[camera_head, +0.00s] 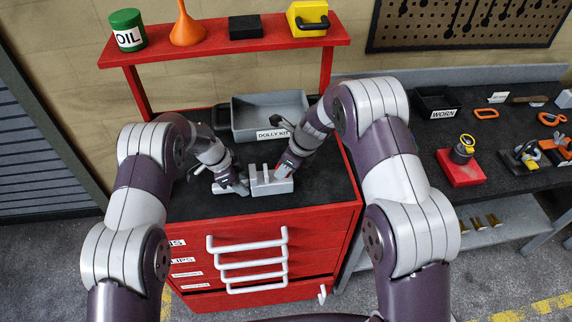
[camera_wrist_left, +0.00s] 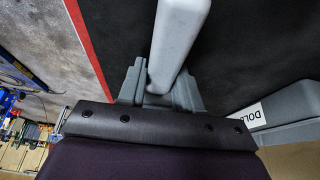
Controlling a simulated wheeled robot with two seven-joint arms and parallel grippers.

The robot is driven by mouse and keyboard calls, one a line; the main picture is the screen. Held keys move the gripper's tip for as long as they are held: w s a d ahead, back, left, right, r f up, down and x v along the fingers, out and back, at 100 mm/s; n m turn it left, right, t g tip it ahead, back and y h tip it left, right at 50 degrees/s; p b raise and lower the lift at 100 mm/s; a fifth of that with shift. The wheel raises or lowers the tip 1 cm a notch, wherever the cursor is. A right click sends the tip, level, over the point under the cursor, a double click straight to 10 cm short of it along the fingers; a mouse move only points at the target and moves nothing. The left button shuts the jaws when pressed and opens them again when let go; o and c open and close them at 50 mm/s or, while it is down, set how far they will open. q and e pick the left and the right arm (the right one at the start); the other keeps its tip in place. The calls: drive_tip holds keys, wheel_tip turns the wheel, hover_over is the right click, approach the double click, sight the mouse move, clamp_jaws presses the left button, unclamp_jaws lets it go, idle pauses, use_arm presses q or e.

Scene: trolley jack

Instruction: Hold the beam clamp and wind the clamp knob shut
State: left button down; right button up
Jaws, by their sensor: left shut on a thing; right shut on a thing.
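The pale grey beam clamp (camera_head: 268,186), a block with short upright prongs, is on the black top of the red cabinet. My left gripper (camera_head: 236,187) is at its left end. In the left wrist view my left gripper (camera_wrist_left: 160,92) is shut on a smooth light grey bar (camera_wrist_left: 181,38) of the clamp, which runs up out of the jaws. My right gripper (camera_head: 284,172) comes down at the clamp's upper right and is shut on what seems to be the clamp knob. The fingers hide the knob, so its turn and the clamp's gap cannot be told.
A grey tray labelled DOLLY KIT (camera_head: 268,108) stands just behind the clamp. A red shelf (camera_head: 225,52) is above, with an oil can (camera_head: 127,29) and a funnel (camera_head: 186,27). The bench (camera_head: 440,190) at right holds a WORN bin (camera_head: 436,103) and several parts.

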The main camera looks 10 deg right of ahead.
drive_tip(key=o, duration=1.1)
drive_tip(key=shift+c, duration=0.2)
drive_tip(key=v, duration=1.2)
